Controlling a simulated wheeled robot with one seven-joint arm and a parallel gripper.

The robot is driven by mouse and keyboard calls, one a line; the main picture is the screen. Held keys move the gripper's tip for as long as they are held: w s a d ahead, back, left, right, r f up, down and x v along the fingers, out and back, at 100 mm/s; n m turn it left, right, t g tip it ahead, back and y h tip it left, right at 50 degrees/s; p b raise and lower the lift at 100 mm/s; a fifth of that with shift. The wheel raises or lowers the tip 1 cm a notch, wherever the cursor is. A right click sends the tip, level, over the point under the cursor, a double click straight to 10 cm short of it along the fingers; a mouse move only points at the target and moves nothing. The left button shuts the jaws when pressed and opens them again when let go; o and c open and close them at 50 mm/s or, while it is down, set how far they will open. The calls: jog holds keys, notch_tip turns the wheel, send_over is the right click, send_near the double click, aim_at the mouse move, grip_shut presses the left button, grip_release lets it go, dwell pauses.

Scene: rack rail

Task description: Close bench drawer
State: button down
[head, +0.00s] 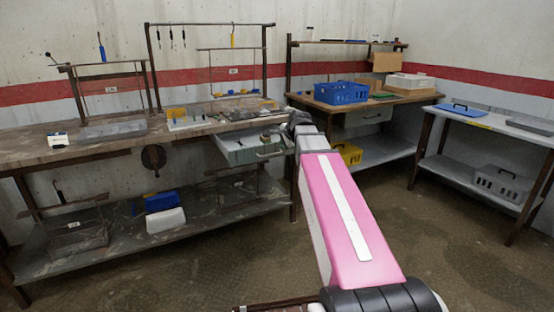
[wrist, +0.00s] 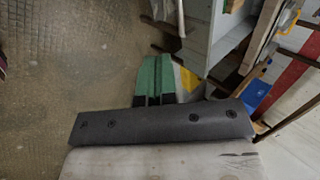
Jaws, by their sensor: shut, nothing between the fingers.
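The bench drawer (head: 252,155) is a pale grey box with a dark bar handle on its front. It stands pulled out from under the right end of the long workbench (head: 95,148), with small items inside. My gripper's fingertips are hidden in the head view behind my pink arm, whose far end is just right of the drawer. In the wrist view my gripper (wrist: 153,82) shows its green fingers together, with nothing between them. A pale panel (wrist: 203,35) with dark bars lies just beyond them to the right; I cannot tell for certain whether it is the drawer.
A grey table (head: 480,120) stands at right. Floor between is clear.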

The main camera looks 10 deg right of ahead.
jog(key=w+r+x, duration=0.1)
jog(key=x, duration=1.2)
jog(key=shift+w+a+r, duration=0.2)
jog(key=shift+w+a, duration=0.15)
jog(key=shift+w, duration=0.05)
send_near(249, 140)
jog(key=x, duration=0.4)
jog(key=shift+w+a+f, duration=0.1)
jog(key=shift+w+f, duration=0.05)
